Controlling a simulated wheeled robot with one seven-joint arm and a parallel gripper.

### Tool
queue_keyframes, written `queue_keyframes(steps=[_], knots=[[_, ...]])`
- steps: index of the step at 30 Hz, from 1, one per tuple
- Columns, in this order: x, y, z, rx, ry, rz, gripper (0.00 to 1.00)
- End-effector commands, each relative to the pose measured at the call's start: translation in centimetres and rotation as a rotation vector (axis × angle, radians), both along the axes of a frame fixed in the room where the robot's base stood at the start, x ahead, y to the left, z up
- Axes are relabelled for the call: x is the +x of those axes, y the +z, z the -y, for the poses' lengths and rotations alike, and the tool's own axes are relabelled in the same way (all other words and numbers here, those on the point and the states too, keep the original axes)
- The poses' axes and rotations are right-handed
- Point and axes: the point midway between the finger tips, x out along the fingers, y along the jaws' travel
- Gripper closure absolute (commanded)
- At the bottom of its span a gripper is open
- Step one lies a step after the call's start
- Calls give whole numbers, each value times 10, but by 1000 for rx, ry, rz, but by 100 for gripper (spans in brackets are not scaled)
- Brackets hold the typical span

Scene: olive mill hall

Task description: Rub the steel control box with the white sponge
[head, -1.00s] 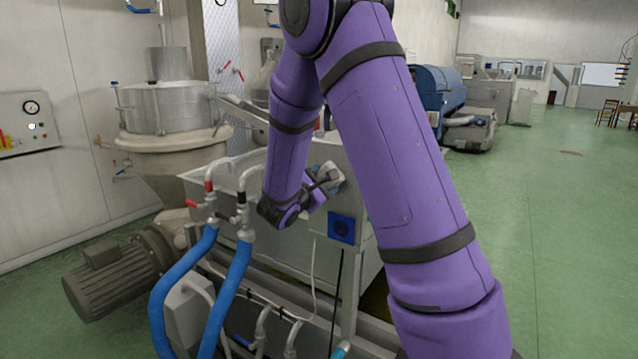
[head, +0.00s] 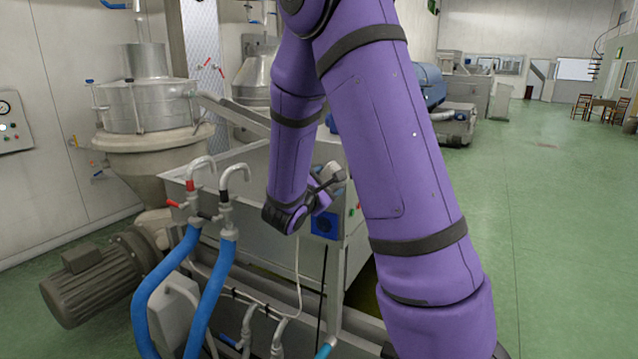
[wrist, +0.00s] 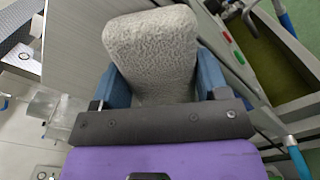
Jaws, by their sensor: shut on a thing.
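My gripper (wrist: 160,82) is shut on the white sponge (wrist: 151,45), a pale, rough block held between its blue fingers in the wrist view. In the head view the sponge (head: 334,174) is small and partly hidden by my gripper. The steel control box (wrist: 226,48) appears to be the grey face with green and red buttons, just right of the sponge in the wrist view.
A steel trough machine (head: 262,215) stands below and left of my gripper, with a blue socket (head: 324,226) on its end. Blue hoses (head: 222,270) and a grey motor (head: 95,275) are at lower left. Green floor (head: 545,240) is clear on the right.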

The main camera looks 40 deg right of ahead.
Motion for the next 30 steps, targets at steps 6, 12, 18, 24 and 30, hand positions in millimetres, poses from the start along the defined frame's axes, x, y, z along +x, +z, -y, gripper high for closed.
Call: queue_keyframes(steps=[6,12,18,24,30], knots=[[-7,0,4,0,-1,0,51],[-3,0,4,-1,-1,0,51],[10,0,-2,-1,2,1,51],[24,0,-7,0,1,1,51],[30,0,-10,-1,0,1,51]])
